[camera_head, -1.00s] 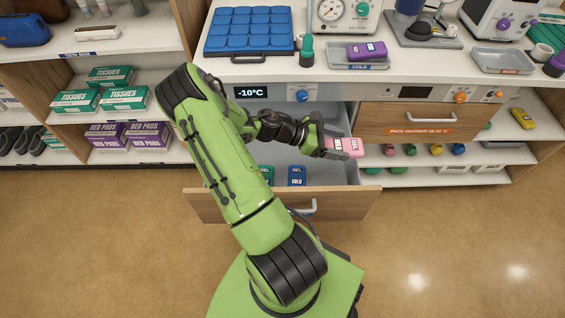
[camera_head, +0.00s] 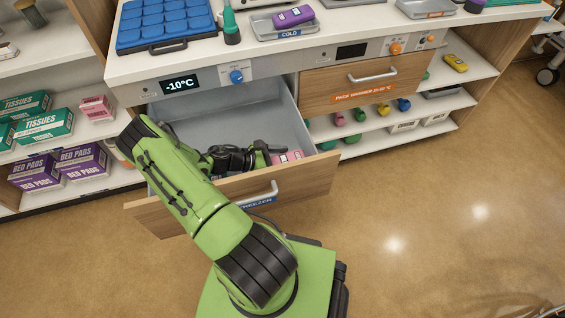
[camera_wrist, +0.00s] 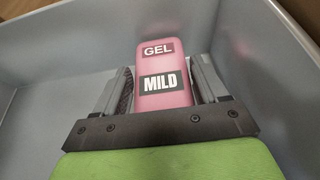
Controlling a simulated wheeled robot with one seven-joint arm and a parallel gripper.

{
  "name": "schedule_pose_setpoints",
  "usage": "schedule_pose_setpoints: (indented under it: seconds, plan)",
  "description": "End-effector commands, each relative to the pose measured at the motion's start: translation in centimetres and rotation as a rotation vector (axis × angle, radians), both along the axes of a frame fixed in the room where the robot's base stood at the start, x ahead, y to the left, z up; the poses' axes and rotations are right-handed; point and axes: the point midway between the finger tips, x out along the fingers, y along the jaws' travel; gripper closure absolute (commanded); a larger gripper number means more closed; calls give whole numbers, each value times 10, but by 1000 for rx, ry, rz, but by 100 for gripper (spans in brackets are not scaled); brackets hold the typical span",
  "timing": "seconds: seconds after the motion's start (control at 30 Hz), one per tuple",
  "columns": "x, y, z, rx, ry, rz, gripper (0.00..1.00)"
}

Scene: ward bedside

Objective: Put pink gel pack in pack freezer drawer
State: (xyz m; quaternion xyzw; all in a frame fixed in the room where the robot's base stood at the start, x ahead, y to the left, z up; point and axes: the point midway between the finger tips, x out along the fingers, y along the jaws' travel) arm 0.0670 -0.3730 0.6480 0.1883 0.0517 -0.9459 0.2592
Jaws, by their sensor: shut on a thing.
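The pink gel pack (camera_wrist: 165,60), labelled GEL and MILD, is between the two fingers of my gripper (camera_wrist: 165,90) in the wrist view. My gripper is shut on it. In the head view the pink pack (camera_head: 288,157) shows at the end of my gripper (camera_head: 272,156), inside the open freezer drawer (camera_head: 285,188). The drawer's grey walls surround the pack in the wrist view. I cannot tell whether the pack touches the drawer floor. My arm hides much of the drawer's inside, including the blue packs seen there earlier.
The display above the drawer reads -10°C (camera_head: 180,85). The closed pack warmer drawer (camera_head: 350,85) is to the right. A purple pack (camera_head: 293,16) lies on the cold tray (camera_head: 285,31) on the counter.

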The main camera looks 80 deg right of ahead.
Motion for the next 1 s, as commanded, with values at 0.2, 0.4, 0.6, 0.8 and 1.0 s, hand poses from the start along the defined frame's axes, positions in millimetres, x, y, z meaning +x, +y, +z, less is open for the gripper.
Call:
schedule_pose_setpoints:
  seconds: [0.2,0.4,0.6,0.8,1.0]
  plan:
    - [0,0,-5,-2,0,-1,66]
    - [0,0,-10,-2,1,1,66]
    - [0,0,-16,-2,2,0,66]
    - [0,0,-17,-1,1,0,16]
    - [0,0,-17,0,0,0,2]
